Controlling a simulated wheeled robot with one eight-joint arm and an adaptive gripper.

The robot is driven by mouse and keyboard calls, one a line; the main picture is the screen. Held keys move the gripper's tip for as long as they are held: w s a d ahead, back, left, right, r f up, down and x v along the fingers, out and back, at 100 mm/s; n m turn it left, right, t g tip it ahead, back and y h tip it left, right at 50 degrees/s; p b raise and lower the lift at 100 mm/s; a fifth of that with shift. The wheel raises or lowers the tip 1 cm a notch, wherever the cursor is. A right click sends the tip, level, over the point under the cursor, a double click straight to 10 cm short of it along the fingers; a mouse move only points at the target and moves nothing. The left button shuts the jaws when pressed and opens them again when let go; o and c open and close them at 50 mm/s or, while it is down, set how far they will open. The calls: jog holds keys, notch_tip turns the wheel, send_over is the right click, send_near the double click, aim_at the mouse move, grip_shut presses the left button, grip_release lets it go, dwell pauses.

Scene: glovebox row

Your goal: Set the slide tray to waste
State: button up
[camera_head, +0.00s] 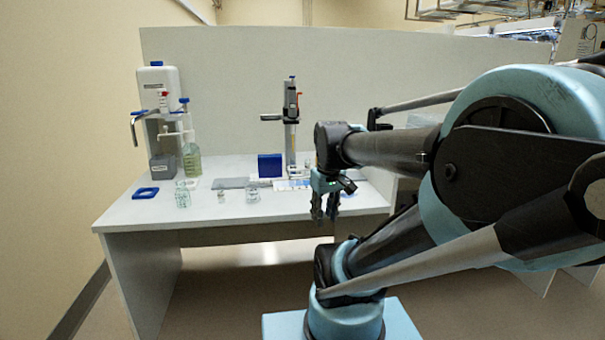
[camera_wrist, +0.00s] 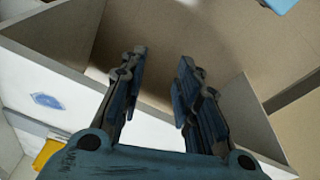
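My gripper (camera_head: 325,215) hangs fingers down near the front right edge of the bench (camera_head: 118,215). In the wrist view, the two fingers of my gripper (camera_wrist: 158,65) are apart with nothing between them. A flat grey plate (camera_head: 231,183) lies on the bench left of a blue upright box (camera_head: 270,165). A low white and blue flat item (camera_head: 292,185) lies right of it, partly near my gripper. I cannot tell which of these is the slide tray. No waste label is readable.
A white dispenser (camera_head: 157,90) and a bottle with yellowish liquid (camera_head: 191,160) stand at the back left. Glass beakers (camera_head: 182,194) (camera_head: 253,194) stand near the front. A partition closes the back.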

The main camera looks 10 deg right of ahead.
jog(key=w+r+n, duration=0.5)
jog(key=w, duration=0.7)
jog(key=w+r+n, duration=0.5)
jog(key=w, duration=0.7)
jog(key=w+r+n, duration=0.5)
jog(key=w+r, duration=0.1)
jog(key=w, duration=0.5)
send_near(303, 170)
jog(key=shift+m, duration=0.3)
jog(key=s+f, duration=0.1)
jog(key=f, duration=0.1)
jog(key=s+f, duration=0.1)
jog(key=f, duration=0.2)
jog(key=s+f, duration=0.2)
jog(key=shift+a+f, duration=0.35)
jog(key=shift+a, duration=0.05)
grip_shut()
